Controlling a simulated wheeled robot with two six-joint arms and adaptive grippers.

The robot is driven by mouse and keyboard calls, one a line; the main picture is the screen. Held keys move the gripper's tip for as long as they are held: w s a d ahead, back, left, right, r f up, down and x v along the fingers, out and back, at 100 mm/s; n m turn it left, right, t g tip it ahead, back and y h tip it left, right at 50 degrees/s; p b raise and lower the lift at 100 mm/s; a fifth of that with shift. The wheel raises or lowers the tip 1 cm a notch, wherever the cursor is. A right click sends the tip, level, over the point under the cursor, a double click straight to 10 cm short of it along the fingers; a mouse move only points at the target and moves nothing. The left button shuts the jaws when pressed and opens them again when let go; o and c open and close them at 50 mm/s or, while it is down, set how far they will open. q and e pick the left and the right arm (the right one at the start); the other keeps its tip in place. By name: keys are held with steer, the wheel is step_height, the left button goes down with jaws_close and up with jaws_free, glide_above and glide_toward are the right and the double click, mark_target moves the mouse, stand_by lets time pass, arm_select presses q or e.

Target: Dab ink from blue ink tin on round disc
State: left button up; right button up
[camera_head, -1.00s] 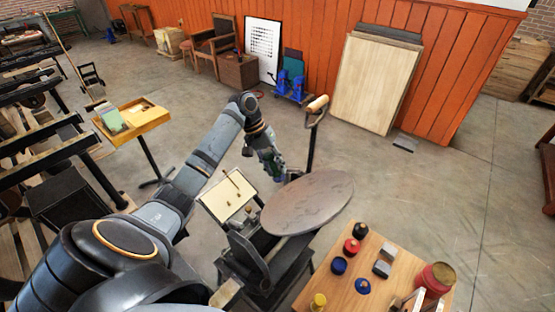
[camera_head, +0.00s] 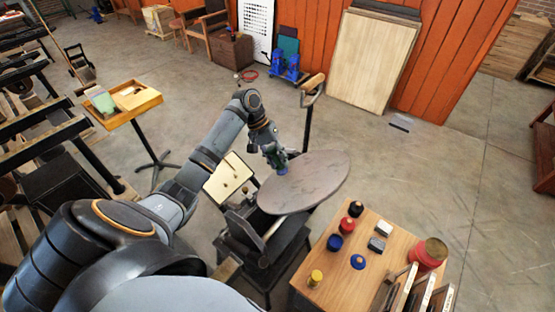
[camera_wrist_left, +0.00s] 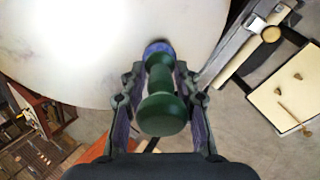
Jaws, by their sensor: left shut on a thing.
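The round disc (camera_head: 312,182) is a large grey, slightly mottled plate on the press, and it also shows in the left wrist view (camera_wrist_left: 60,50). My left gripper (camera_head: 274,156) is shut on a dabber with a green handle (camera_wrist_left: 162,105) and a blue end (camera_wrist_left: 158,48). The dabber is at the disc's left edge, blue end toward the surface; I cannot tell whether it touches. My right gripper is not in view.
A wooden-gripped press handle (camera_head: 312,85) rises behind the disc. A cream board (camera_head: 230,178) sits left of it.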

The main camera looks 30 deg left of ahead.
mark_target(271, 147)
arm_select(q)
steer(key=shift+d+f, duration=0.15)
steer(key=shift+d, duration=0.05)
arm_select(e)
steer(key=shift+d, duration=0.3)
arm_select(q)
steer(key=shift+d+f, duration=0.15)
steer(key=shift+f, duration=0.05)
steer(key=shift+f, duration=0.1)
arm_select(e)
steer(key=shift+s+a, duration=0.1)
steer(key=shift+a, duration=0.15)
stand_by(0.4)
arm_select(q)
steer(key=shift+w+a+v, duration=0.15)
steer(key=shift+a+v, duration=0.05)
steer(key=shift+v, duration=1.3)
steer(key=shift+w+a+v, duration=0.1)
steer(key=shift+a+v, duration=0.15)
steer(key=shift+v, duration=1.25)
steer(key=shift+f, duration=0.25)
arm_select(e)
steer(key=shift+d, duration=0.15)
